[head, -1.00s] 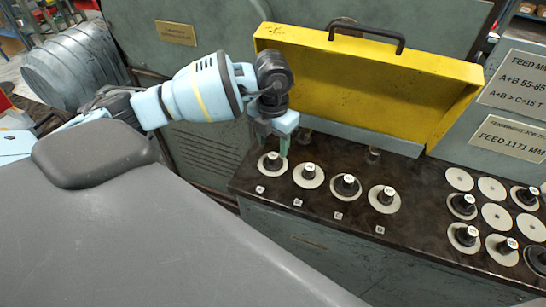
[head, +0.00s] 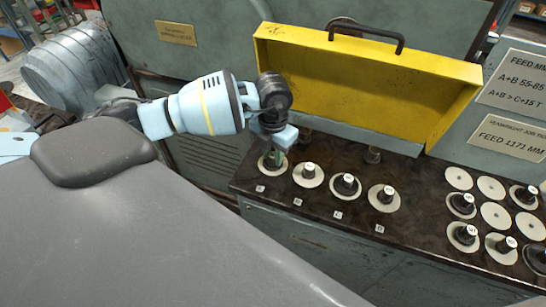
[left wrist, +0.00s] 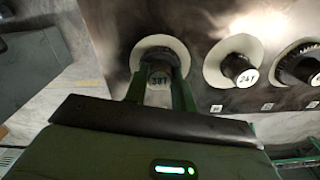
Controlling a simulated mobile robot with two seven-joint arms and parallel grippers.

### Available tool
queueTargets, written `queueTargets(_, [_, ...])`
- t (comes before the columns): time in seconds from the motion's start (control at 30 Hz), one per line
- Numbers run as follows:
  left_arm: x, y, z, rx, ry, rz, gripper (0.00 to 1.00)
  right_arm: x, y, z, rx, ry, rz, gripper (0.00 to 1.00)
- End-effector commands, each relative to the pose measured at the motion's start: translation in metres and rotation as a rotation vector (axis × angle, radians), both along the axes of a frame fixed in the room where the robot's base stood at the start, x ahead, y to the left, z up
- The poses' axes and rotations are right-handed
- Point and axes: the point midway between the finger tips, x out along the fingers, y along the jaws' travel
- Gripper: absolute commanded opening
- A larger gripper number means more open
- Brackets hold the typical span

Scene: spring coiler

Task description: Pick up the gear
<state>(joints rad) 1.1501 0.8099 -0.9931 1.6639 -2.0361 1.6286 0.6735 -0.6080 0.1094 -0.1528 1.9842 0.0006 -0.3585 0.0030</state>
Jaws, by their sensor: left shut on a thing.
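The gear (head: 264,165) at the left end of the row has a dark hub and a pale round plate around its base on the dark machine top. My left gripper (head: 274,158) is over it, shut on its hub. In the head view the gripper hides part of the gear. My right gripper is not in view.
Several similar gears stand to the right, the nearest being a gear (head: 308,174) on its own pale plate. More gears and bare discs (head: 497,216) fill the right side. The open yellow cover (head: 370,90) rises behind the row.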

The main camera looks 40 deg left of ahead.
Motion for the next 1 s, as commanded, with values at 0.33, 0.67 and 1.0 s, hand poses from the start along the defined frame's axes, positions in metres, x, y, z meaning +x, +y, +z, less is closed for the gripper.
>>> queueTargets(0.33, [0.001,0.000,0.001,0.000,-0.002,0.000,0.00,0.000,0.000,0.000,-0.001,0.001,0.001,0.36])
queueTargets(0.67, [0.001,0.000,0.026,0.000,-0.005,0.000,0.00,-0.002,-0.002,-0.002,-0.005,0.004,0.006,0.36])
queueTargets(1.0, [-0.033,-0.053,0.041,-0.003,-0.002,-0.008,0.00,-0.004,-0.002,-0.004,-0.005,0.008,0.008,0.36])
